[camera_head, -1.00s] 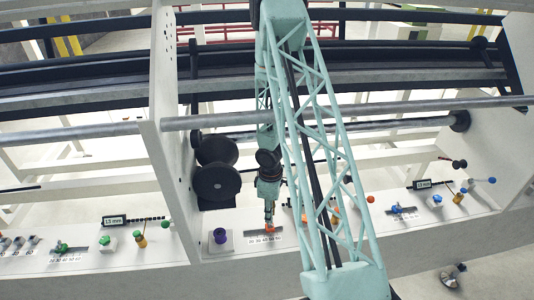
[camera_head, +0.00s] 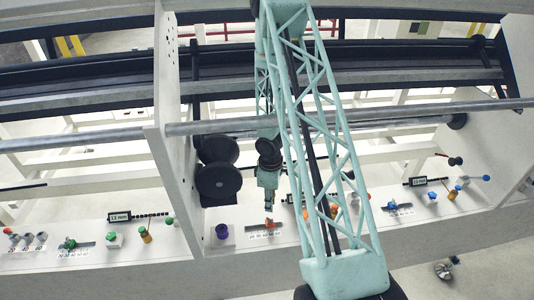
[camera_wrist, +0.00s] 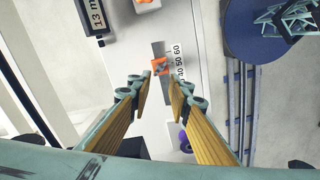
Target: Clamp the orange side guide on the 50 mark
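The orange side guide (camera_head: 269,223) sits on its short rail on the white front panel, above a small number scale (camera_head: 265,234). In the wrist view the guide (camera_wrist: 158,66) lies beside the printed 40, 50 and 60 of the scale (camera_wrist: 178,62). It is near the 50, but I cannot tell whether it is exactly on the mark. My gripper (camera_head: 268,203) hangs just above the guide, apart from it. In the wrist view its two wood-coloured fingers (camera_wrist: 160,88) are spread with an empty gap, the guide showing beyond the tips.
Green-marked (camera_head: 68,244) and blue-marked (camera_head: 392,205) guides sit on neighbouring panels. A black roller (camera_head: 219,182) and a long grey bar (camera_head: 360,117) are near my arm.

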